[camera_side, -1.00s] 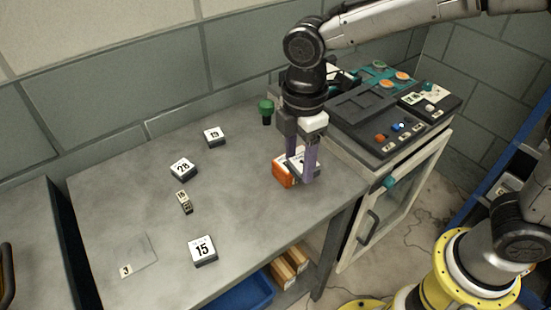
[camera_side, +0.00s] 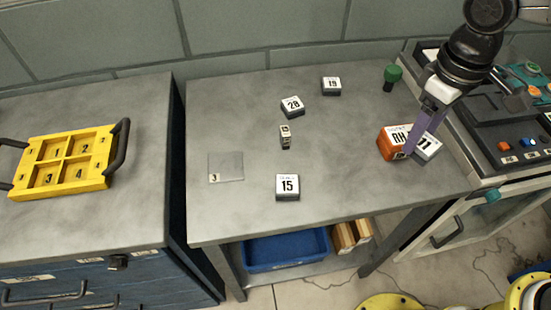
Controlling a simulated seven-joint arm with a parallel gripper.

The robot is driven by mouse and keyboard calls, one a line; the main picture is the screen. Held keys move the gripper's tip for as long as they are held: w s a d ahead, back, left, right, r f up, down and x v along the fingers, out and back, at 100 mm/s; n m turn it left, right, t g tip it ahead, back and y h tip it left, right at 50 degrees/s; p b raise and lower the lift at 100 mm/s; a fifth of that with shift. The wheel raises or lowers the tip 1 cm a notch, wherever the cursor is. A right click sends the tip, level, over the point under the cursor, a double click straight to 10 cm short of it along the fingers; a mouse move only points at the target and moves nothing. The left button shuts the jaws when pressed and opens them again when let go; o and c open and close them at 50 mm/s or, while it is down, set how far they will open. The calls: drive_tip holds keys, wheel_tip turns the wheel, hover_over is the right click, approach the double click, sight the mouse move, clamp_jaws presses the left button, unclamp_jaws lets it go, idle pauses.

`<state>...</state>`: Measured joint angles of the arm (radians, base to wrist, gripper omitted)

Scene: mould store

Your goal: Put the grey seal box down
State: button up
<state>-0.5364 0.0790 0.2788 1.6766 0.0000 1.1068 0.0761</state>
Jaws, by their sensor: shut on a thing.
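My gripper (camera_side: 418,138) is at the right end of the grey table (camera_side: 325,210), its purple fingers pointing down. It is shut on the grey seal box (camera_side: 429,148), a dark-sided box with a white top marked 11. One finger covers part of the box. An orange box (camera_side: 389,146) with a white top marked RH stands close at its left; I cannot tell if they touch. I cannot tell whether the held box rests on the table or hangs just above it.
White-topped boxes 15 (camera_side: 287,187), 28 (camera_side: 292,107) and 19 (camera_side: 331,86), and a small block (camera_side: 285,137), stand on the table. A thin plate marked 3 (camera_side: 226,167) lies left. A green knob (camera_side: 393,75) stands behind; a control panel (camera_side: 515,130) adjoins right. The table's middle is clear.

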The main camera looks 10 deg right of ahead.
drive_tip(key=m, duration=0.3)
drive_tip(key=a+m, duration=0.1)
drive_tip(key=m, duration=0.1)
drive_tip(key=shift+w+r, duration=0.35)
drive_tip(key=a+r+m, duration=0.1)
drive_tip(key=a+m, duration=1)
drive_tip(key=m, duration=1.1)
approach(226, 167)
drive_tip(key=shift+m, duration=0.3)
drive_tip(key=s+d, duration=0.1)
drive_tip(key=s+d+f, duration=0.1)
drive_tip(key=d, duration=0.1)
drive_tip(key=s+d, duration=0.1)
drive_tip(key=shift+s+d+f, duration=0.3)
drive_tip(key=shift+s+d, duration=0.05)
drive_tip(key=shift+s, duration=0.05)
drive_tip(key=shift+w+a+f, duration=0.3)
drive_tip(key=shift+a+f, duration=0.05)
drive_tip(key=shift+f, duration=1.65)
